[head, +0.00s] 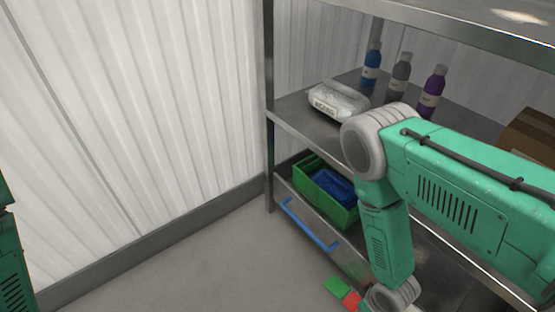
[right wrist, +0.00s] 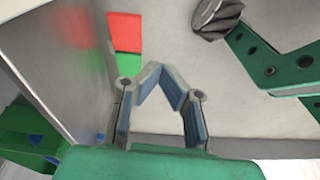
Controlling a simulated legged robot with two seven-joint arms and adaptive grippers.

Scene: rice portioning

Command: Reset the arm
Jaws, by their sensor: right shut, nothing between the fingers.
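My right arm (head: 440,185) is green and reaches in from the right in the head view, bent down in front of the shelf. Its gripper is below the bottom edge of that view. In the right wrist view my right gripper (right wrist: 161,72) is shut, its fingertips close together with nothing between them. Pale floor lies beyond the fingertips. Only a sliver of my left arm (head: 14,255) shows at the left edge of the head view. My left gripper is not seen there.
A metal shelf (head: 290,117) holds a white package (head: 338,101) and blue, grey and purple bottles (head: 432,92). Below are a green crate (head: 311,169) with blue contents and a blue handle (head: 310,224). Green (head: 337,287) and red (right wrist: 125,32) squares lie low nearby. Left floor is clear.

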